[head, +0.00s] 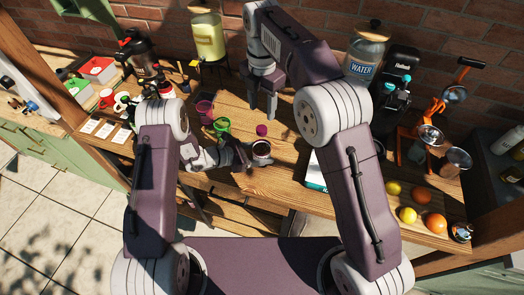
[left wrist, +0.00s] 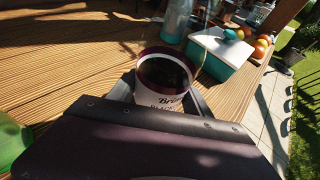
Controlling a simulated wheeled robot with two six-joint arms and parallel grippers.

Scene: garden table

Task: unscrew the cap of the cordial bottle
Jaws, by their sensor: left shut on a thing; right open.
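The cordial bottle (head: 262,160) stands upright near the front of the wooden table, with a white-and-maroon label. My left gripper (head: 252,160) is shut around its body. The label and dark contents of the bottle (left wrist: 162,82) show between the jaws in the left wrist view; faint clear edges rise above them. The magenta cap (head: 262,130) shows just above the body in the head view; I cannot tell whether it sits on a clear neck. My right gripper (head: 262,112) is open, fingers pointing down, above and apart from the cap.
A green cup (head: 221,125) and a magenta cup (head: 204,110) stand left of the bottle. A white-and-teal box (head: 316,172) lies to the right. Lemons and oranges (head: 407,215) are at the far right. A yellow drink dispenser (head: 207,38) and a water jar (head: 365,55) stand behind.

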